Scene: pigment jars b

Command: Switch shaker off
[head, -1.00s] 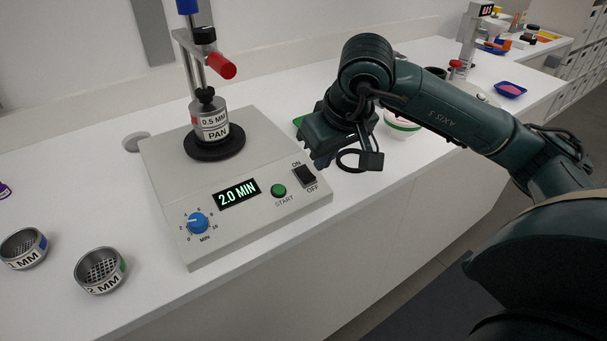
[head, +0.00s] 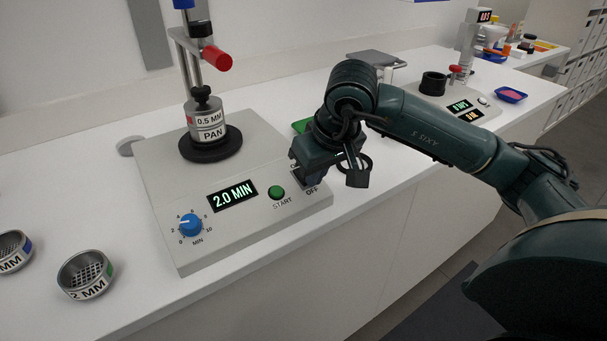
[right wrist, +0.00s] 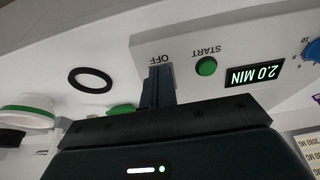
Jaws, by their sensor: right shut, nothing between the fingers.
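The shaker (head: 160,205) is a light grey box with a lit display (head: 232,194) reading 2.0 MIN, a green START button (head: 276,192) and a blue dial (head: 190,225). A 0.5 MM sieve on a pan (head: 209,124) stands on its black plate under the clamp. My right gripper (head: 304,180) is shut and empty, pointing down over the ON/OFF switch at the panel's right end. It hides most of the switch, so its position is unclear. In the right wrist view the shut fingers (right wrist: 158,88) lie right beside the OFF label (right wrist: 161,70). Contact cannot be told. My left gripper is not in view.
Two sieves, one marked 2 MM (head: 86,275), stand on the white counter (head: 130,315) at left. A device with two lit displays (head: 465,108) and a blue tray (head: 511,95) are at the right rear. A black ring (right wrist: 90,80) lies beside the shaker.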

